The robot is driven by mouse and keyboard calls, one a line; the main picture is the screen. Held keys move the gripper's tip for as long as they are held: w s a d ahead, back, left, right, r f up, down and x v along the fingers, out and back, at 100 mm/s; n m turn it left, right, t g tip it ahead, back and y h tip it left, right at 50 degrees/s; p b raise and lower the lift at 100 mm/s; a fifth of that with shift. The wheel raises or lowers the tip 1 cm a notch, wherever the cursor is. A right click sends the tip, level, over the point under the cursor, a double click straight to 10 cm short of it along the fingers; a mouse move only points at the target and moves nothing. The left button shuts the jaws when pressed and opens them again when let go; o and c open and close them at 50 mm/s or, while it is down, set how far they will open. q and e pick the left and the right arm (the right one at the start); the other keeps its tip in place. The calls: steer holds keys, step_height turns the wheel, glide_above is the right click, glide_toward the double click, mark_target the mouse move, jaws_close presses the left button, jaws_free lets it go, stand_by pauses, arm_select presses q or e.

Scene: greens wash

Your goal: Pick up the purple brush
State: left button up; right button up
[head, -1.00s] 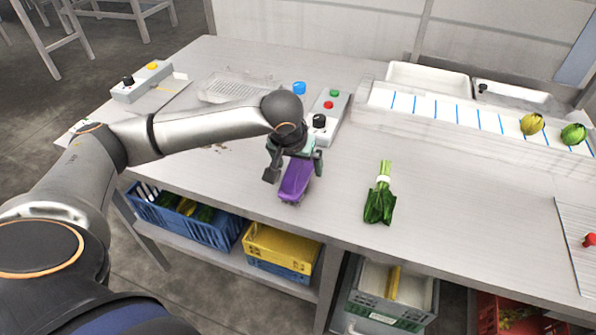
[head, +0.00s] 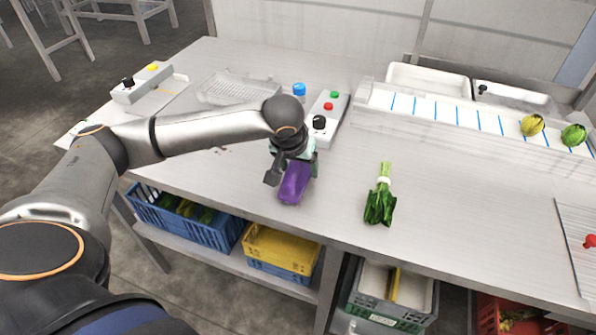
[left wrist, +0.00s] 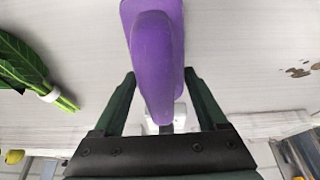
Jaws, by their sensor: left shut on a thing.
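The purple brush (head: 294,184) is near the front edge of the steel table in the head view, under my left gripper (head: 290,170). In the left wrist view the brush (left wrist: 153,60) points away from me between the dark green fingers of my left gripper (left wrist: 160,95). My left gripper is shut on the brush. Whether the brush touches the table I cannot tell. My right gripper is in neither view.
A bundle of leafy greens (head: 380,200) lies right of the brush. A control box (head: 330,112) with buttons and a blue-capped item (head: 299,90) stand behind my gripper. A blue crate (head: 190,222) and a yellow crate (head: 281,250) sit on the shelf below. The table between the greens and the right board is clear.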

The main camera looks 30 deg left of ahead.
arm_select(q)
steer(key=shift+c, duration=0.8)
steer(key=shift+r, duration=0.1)
steer(key=shift+r, duration=0.45)
step_height(320, 180, up, 2)
steer(key=shift+w+r, duration=0.1)
steer(key=shift+r, duration=0.1)
steer(key=s+d+r+p, duration=0.3)
steer(key=s+d+r, duration=0.5)
steer(key=d, duration=0.3)
steer(key=shift+d+r, duration=0.3)
steer(key=shift+r, duration=0.5)
